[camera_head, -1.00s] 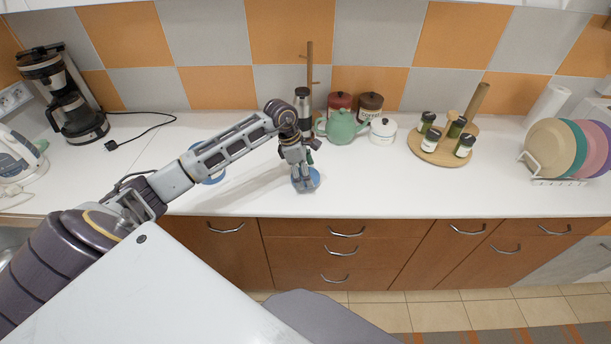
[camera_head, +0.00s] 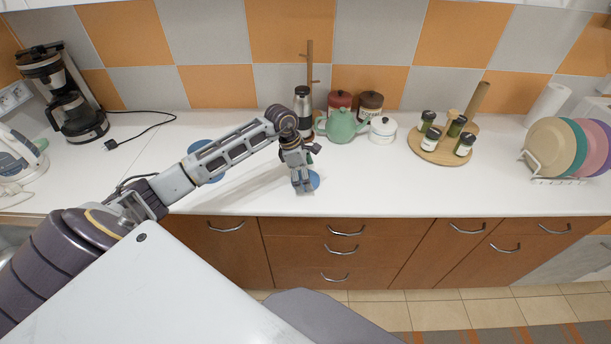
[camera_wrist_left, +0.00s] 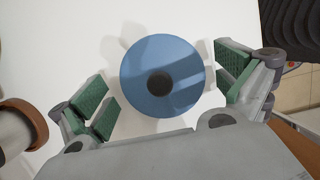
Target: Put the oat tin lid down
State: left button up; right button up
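The oat tin lid is a round blue disc with a dark knob (camera_wrist_left: 160,83). In the head view the lid (camera_head: 315,180) lies on the white counter near its front edge, partly hidden by my left gripper. My left gripper (camera_head: 303,188) points down over it. In the left wrist view my left gripper (camera_wrist_left: 170,88) is open, with its green pads on either side of the lid and a gap to each. Another blue round thing (camera_head: 199,146) sits behind my left forearm, mostly hidden; I cannot tell if it is the tin. My right gripper is out of view.
A round wooden spice stand (camera_head: 440,152) and a plate rack are to the right. The counter (camera_head: 370,185) between is clear.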

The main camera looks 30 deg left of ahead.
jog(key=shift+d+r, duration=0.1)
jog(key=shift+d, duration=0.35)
pick_arm(q)
jog(key=shift+r, duration=0.15)
jog(key=shift+a+r, duration=0.2)
jog(key=shift+r, duration=0.45)
jog(key=v, duration=0.4)
jog(key=shift+s+a+r, duration=0.1)
jog(key=shift+s+r, duration=0.05)
jog(key=shift+r, duration=0.15)
jog(key=w+b+v, duration=0.1)
jog(key=v, duration=0.5)
jog(key=shift+s, duration=0.5)
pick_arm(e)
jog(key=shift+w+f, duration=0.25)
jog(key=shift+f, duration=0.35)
